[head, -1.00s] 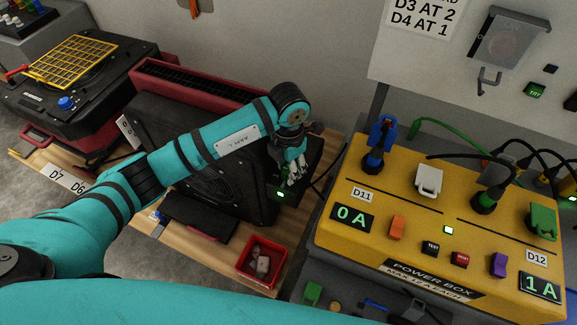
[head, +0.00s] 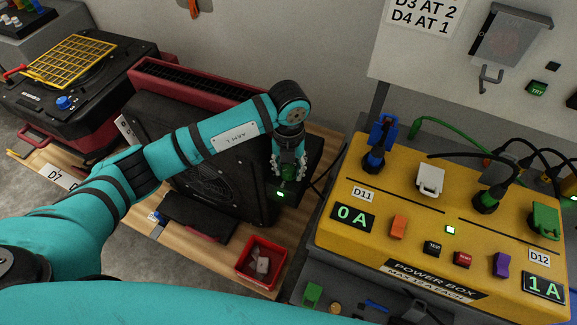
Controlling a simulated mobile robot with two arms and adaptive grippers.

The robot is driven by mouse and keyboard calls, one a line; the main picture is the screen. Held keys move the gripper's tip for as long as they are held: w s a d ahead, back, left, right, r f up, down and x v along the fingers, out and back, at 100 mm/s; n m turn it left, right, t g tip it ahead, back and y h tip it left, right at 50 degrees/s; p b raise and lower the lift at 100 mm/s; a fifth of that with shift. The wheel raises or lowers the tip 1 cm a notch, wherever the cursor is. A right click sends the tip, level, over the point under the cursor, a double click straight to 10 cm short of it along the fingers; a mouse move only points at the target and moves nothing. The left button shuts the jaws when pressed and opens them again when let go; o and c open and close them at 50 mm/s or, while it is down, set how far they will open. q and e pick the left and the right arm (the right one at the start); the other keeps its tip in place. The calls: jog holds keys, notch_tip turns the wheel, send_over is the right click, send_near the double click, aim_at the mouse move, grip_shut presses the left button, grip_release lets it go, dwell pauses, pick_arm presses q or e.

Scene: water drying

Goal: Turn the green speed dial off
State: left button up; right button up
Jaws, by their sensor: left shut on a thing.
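My left gripper (head: 288,171) reaches down over the front right corner of a black fan-like machine (head: 228,165). Its fingers are shut on the green speed dial (head: 288,172), one on each side. Only a little of the dial shows between the fingers, so its setting cannot be read. A small lit green indicator (head: 281,194) is just below the fingers on the machine. My right gripper is not in view.
A yellow power box (head: 345,240) with plugs, switches and readouts of 0 A and 1 A stands to the right. A red bin (head: 243,270) with small items sits in front on the wooden board. Another machine (head: 75,75) with a yellow grille is at the left.

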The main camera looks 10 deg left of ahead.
aim_at(289, 169)
pick_arm(q)
jog(key=shift+n, duration=1.3)
jog(key=shift+w+r, duration=0.1)
jog(key=o, duration=0.9)
jog(key=shift+c, duration=0.2)
notch_tip(289, 169, up, 12)
